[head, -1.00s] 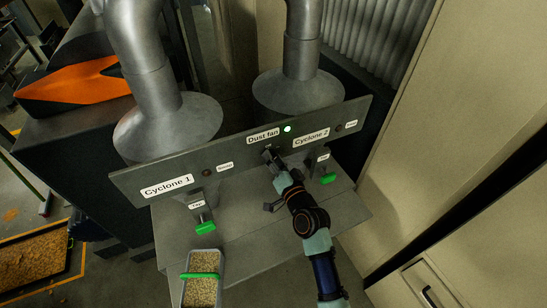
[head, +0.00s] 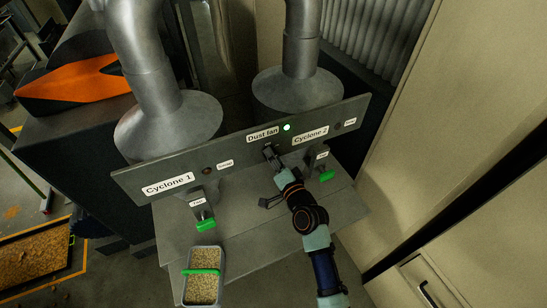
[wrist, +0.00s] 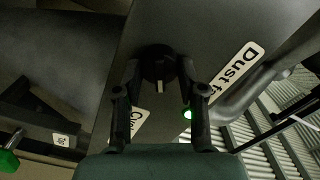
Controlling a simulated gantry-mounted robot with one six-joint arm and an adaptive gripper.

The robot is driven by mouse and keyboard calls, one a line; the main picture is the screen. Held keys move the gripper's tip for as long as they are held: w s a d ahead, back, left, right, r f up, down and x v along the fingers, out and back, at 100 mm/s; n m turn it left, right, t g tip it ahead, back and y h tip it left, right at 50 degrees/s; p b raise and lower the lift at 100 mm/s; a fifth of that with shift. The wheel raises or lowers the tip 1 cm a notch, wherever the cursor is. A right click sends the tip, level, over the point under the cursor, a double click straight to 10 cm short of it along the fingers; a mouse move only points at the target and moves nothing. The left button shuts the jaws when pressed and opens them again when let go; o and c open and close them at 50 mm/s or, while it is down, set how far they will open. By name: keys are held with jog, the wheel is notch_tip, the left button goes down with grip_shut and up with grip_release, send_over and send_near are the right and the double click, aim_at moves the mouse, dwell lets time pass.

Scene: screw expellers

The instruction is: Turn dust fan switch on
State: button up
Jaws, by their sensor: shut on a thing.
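The dust fan switch is a dark round knob (wrist: 158,62) with a pale pointer mark, on the grey panel (head: 235,158) under the "Dust fan" label (head: 262,135). The label also shows in the wrist view (wrist: 236,68). A green light (head: 287,127) glows right of the label; it also glows in the wrist view (wrist: 187,114). My gripper (head: 271,154) is at the panel below the label. In the wrist view my gripper (wrist: 159,76) has one finger on each side of the knob, shut on it. In the head view my gripper hides most of the knob.
"Cyclone 1" (head: 168,185) and "Cyclone 2" (head: 311,136) labels flank the switch, each with a small unlit indicator nearby. Green-handled levers (head: 206,225) stand below the panel. A grain tray (head: 203,276) sits at front left. Two metal cyclones rise behind the panel.

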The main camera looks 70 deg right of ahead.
jog(key=o, duration=1.1)
jog(key=v, duration=1.2)
